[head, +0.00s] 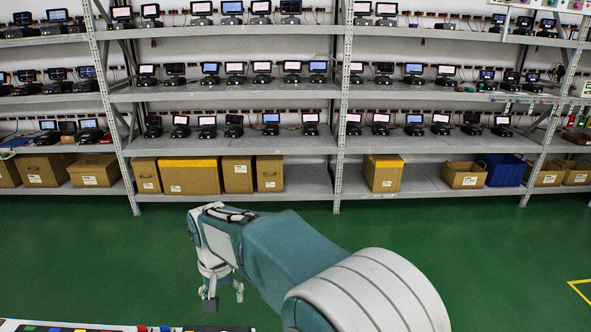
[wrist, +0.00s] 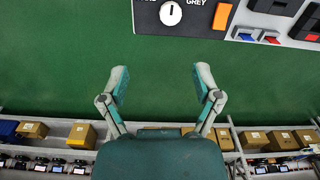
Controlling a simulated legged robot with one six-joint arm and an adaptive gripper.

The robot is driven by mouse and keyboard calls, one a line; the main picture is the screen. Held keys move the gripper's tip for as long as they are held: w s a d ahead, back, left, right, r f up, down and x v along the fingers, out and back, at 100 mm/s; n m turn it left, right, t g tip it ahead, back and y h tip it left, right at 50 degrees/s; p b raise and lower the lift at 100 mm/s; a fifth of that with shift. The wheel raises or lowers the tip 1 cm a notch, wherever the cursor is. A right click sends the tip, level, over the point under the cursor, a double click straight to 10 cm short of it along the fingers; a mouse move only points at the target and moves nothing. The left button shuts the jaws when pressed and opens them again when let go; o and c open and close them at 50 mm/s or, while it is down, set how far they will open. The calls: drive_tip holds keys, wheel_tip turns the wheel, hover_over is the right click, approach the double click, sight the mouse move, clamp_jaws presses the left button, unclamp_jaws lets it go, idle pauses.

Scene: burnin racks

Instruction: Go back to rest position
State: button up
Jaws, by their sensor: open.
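My gripper (head: 222,298) hangs at the end of my teal and white arm in the head view, pointing down over the green floor. In the wrist view my gripper (wrist: 161,90) shows two fingers spread well apart with only bare floor between them. It is open and holds nothing. The fingers touch nothing that I can see.
A panel with a dial (wrist: 171,13) and switches lies at the top of the wrist view; a strip of a panel (head: 60,327) shows at the head view's lower left. Metal racks (head: 240,94) with small screens and boxes (head: 189,176) stand behind. The green floor (head: 480,260) is clear at right.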

drive_tip(key=s+d+r+t, duration=0.1)
drive_tip(key=d+r, duration=0.2)
drive_tip(key=d, duration=0.4)
drive_tip(key=s+d+r+m, duration=0.1)
drive_tip(key=s+d+r, duration=0.1)
drive_tip(key=d+r, duration=0.3)
drive_tip(key=s+d+r+t, duration=0.1)
drive_tip(key=d+r, duration=0.1)
drive_tip(key=d, duration=0.6)
drive_tip(key=s+d+m+t, duration=0.1)
drive_tip(key=s+d+t, duration=0.2)
drive_tip(key=s+d, duration=1.1)
drive_tip(key=shift+s+d+f+m, duration=0.15)
drive_tip(key=shift+d+f+m, duration=0.15)
drive_tip(key=shift+d, duration=0.05)
drive_tip(key=c, duration=0.3)
drive_tip(key=shift+c, duration=0.2)
